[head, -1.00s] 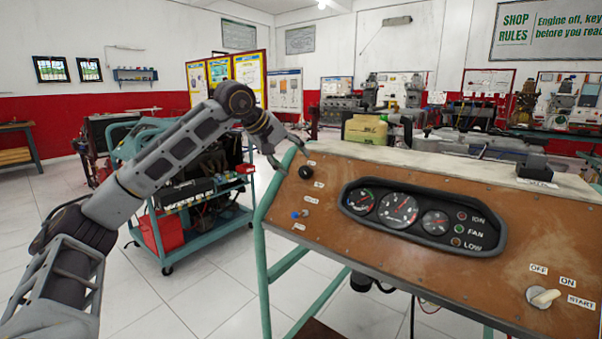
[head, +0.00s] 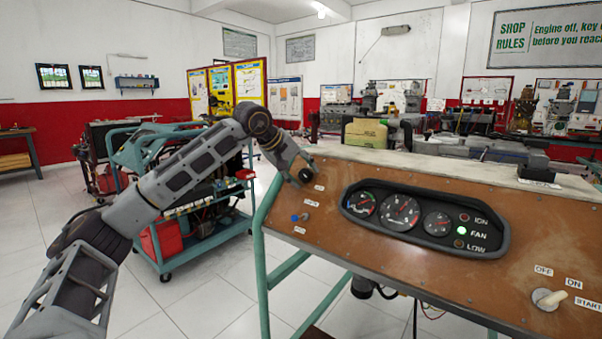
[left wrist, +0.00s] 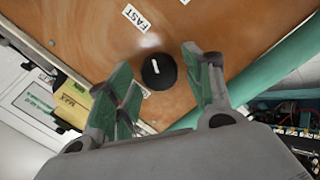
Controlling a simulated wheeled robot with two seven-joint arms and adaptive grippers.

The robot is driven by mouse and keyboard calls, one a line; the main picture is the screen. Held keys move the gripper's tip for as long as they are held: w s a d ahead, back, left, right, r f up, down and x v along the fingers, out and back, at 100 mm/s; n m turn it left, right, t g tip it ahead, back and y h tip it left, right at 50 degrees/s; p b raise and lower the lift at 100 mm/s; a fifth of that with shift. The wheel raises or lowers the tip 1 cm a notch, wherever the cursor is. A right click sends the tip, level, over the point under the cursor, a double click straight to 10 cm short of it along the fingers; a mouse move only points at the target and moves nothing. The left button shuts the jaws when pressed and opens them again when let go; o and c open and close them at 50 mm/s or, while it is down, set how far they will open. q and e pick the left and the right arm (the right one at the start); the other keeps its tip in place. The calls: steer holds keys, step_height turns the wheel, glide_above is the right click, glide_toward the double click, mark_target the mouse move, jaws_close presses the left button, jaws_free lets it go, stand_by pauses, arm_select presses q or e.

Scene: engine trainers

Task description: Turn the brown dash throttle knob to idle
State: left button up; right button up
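The throttle knob (head: 306,175) is a round black knob at the upper left of the brown dash panel (head: 380,270). In the left wrist view the knob (left wrist: 158,71) shows a short white pointer line, with a FAST label (left wrist: 136,17) above it. A white label edge shows below the knob, mostly hidden by a finger. My left gripper (head: 297,172) is at the knob in the head view. In the left wrist view its green-padded fingers (left wrist: 168,78) are open, one on each side of the knob, with visible gaps. My right gripper is not in view.
A gauge cluster (head: 424,218) with a lit green FAN lamp sits mid-panel. A blue toggle switch (head: 298,217) is below the knob, and a key switch (head: 548,299) is at the lower right. A teal engine cart (head: 160,265) stands left.

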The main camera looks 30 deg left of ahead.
arm_select(q)
steer(key=c, duration=0.8)
steer(key=shift+o, duration=0.2)
